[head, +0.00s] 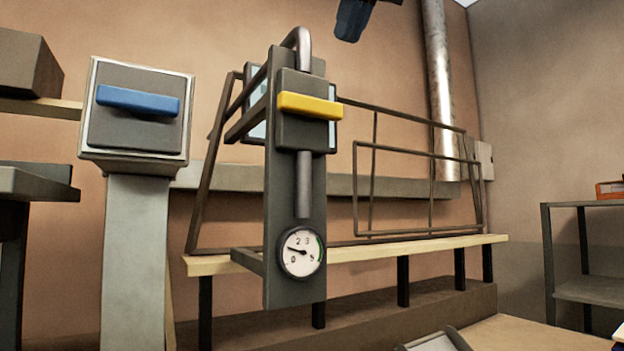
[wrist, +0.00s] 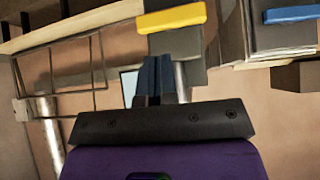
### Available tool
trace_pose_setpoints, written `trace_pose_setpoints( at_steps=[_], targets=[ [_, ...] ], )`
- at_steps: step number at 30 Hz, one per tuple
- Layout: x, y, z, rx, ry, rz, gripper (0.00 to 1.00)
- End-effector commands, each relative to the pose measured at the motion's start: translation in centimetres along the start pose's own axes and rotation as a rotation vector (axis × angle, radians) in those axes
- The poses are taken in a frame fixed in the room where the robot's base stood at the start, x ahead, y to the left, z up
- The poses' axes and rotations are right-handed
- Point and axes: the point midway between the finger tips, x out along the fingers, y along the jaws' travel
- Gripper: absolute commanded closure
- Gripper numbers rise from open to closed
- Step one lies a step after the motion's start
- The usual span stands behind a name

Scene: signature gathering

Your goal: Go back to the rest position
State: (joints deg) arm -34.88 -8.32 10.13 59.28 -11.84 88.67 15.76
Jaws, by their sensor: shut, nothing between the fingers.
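My gripper (head: 350,30) shows at the top of the head view as dark blue fingers, high in front of the wall. The rest of the arm is out of that view. In the wrist view my gripper (wrist: 157,62) has its two fingers together, with nothing between them. A yellow handle (head: 310,106) sits on a dark panel (head: 295,215) with a pipe and a round gauge (head: 301,252). The gripper is above and right of this handle, apart from it. The yellow handle also shows in the wrist view (wrist: 171,18), which looks upside down.
A blue handle (head: 137,101) is on a grey pedestal (head: 136,250) at left. A wire frame (head: 410,190) stands on a wooden bench (head: 420,248). A shelf (head: 590,290) stands at right. The space around the gripper looks clear.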

Motion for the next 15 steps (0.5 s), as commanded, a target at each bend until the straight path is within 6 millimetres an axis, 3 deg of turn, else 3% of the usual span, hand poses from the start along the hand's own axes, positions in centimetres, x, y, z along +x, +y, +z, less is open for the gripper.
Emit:
trace_pose_setpoints(
  at_steps=[8, 15],
  targets=[
    [5.2, 5.7, 5.9, 0.039, -0.063, 0.092, 1.00],
    [9.5, 10.6, 12.9, 0.093, -0.120, 0.151, 1.00]
  ],
)
